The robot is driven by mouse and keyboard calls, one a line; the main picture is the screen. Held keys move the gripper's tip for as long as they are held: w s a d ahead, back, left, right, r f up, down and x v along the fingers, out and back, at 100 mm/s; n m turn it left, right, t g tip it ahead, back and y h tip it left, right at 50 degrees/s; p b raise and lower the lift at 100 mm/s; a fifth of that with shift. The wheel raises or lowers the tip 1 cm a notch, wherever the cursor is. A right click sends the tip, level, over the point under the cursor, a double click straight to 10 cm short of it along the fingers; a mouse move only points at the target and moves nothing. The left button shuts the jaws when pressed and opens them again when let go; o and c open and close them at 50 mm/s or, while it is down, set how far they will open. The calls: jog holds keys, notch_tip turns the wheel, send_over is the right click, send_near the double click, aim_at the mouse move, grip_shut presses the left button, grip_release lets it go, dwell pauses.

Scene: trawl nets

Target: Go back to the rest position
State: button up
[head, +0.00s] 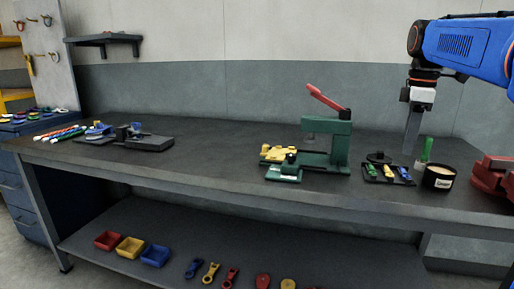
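My gripper (409,145) hangs from my blue arm at the upper right of the head view. It points down above the right part of the dark workbench (225,172). Its fingers overlap as one grey shape from this side, so the gap between them is hidden. I see no object held at their tips. Below it, a dark tray (368,177) holds small yellow, green and blue pieces. A black tub with a pale top (438,180) stands to the right of the tray.
A green press (340,140) with a red lever stands left of my gripper. A red vise (492,176) sits at the right edge. A dark fixture (150,142) and coloured tools (60,133) lie at left. The bench between fixture and press is clear. Bins (130,247) stand on the lower shelf.

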jog(key=s+a+f+m+t, duration=0.1)
jog(key=s+a+f+m, duration=0.3)
jog(key=s+f, duration=0.4)
jog(key=s+a+f+m+t, duration=0.1)
jog(key=s+a+f+m, duration=0.3)
jog(key=s+f, duration=0.5)
jog(key=s+a+f+m+t, duration=0.2)
jog(key=s+a+f+m, duration=0.1)
jog(key=s+f, duration=0.5)
jog(key=shift+s+a+f+m, duration=0.35)
jog(key=shift+f+m, duration=0.25)
jog(key=shift+f, duration=0.25)
